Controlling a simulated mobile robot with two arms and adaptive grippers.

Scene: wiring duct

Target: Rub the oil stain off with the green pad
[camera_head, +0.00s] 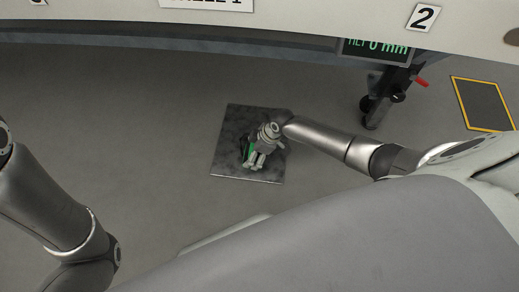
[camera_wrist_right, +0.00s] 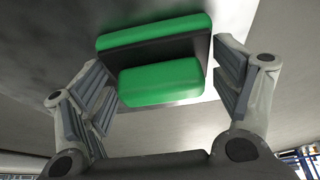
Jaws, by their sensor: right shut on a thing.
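My right gripper (camera_head: 254,162) is over the dark square plate (camera_head: 232,165) on the floor. It is shut on the green pad (camera_head: 251,150), of which only a green sliver shows in the head view. In the right wrist view the pad (camera_wrist_right: 160,82) has two green blocks on a black body, between the fingers of my right gripper (camera_wrist_right: 168,84). The plate looks mottled with dark smudges, and I cannot pick out the oil stain's edge. Whether the pad touches the plate is hidden. My left arm enters at the left, but its gripper is out of view.
A stand with a red handle (camera_head: 421,81) and a green-lit display (camera_head: 377,48) is at the upper right. A yellow-edged floor panel (camera_head: 484,104) lies far right. Floor left of the plate is clear.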

